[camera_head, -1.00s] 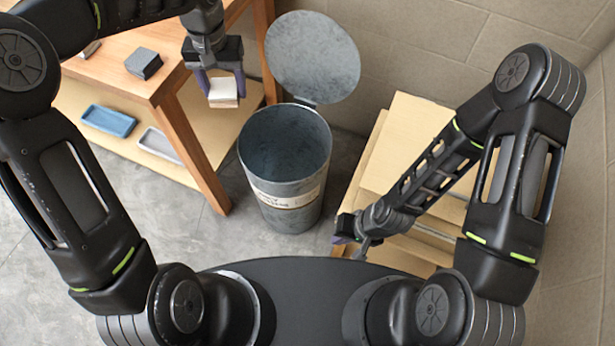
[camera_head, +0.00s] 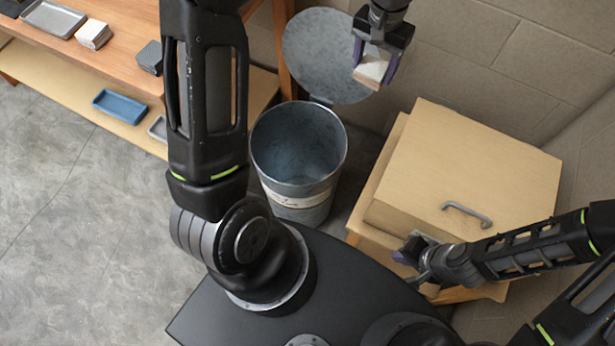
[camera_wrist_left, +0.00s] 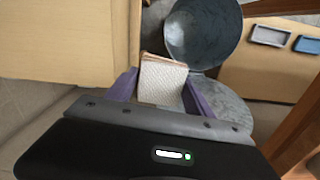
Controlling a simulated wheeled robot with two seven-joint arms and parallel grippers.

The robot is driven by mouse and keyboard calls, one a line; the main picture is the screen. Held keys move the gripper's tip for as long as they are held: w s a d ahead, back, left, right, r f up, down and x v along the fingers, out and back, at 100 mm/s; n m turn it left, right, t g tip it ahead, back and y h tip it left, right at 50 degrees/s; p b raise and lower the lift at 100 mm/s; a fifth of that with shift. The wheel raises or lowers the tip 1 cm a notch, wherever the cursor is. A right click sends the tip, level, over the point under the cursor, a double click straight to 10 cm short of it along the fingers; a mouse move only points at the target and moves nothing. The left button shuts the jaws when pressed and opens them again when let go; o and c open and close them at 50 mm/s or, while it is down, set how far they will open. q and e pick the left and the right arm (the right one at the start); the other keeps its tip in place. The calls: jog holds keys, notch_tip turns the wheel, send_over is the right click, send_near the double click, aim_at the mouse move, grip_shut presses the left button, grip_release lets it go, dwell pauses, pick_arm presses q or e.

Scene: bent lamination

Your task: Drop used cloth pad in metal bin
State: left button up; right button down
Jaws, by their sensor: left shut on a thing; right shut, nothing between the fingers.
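The metal bin (camera_head: 298,190) stands open on the floor, its round lid (camera_head: 325,50) tilted up behind it. My left gripper (camera_head: 374,68) is shut on a white cloth pad (camera_head: 371,69) with a brown underside. It holds the pad in the air in front of the lid's right edge, up and to the right of the bin's mouth. The pad (camera_wrist_left: 162,80) also shows between the purple fingers in the left wrist view, with the bin (camera_wrist_left: 203,35) beyond it. My right gripper (camera_head: 408,256) is shut and empty, beside the front of the wooden cabinet.
The wooden cabinet (camera_head: 470,170) with a grey handle (camera_head: 467,213) stands right of the bin. A wooden table (camera_head: 110,55) at the left holds a grey tray (camera_head: 55,18), a stack of white pads (camera_head: 94,34) and a dark block (camera_head: 150,57). A blue tray (camera_head: 120,105) lies on its lower shelf.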

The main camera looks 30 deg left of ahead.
pick_arm(q)
jog(key=s+a+f+n+b, duration=0.3)
jog(key=s+a+f, duration=0.2)
jog(key=a+f, duration=0.3)
jog(key=s+a+f+n+b, duration=0.3)
jog(key=a+f, duration=0.5)
jog(key=f, duration=0.9)
jog(key=shift+s+a+n, duration=0.15)
jog(key=shift+s+n, duration=0.55)
jog(key=shift+s, duration=0.3)
notch_tip(320, 180, down, 6)
jog(key=b, duration=0.4)
jog(key=shift+b, duration=0.3)
jog(key=o, duration=1.4)
jog(key=shift+r, duration=0.1)
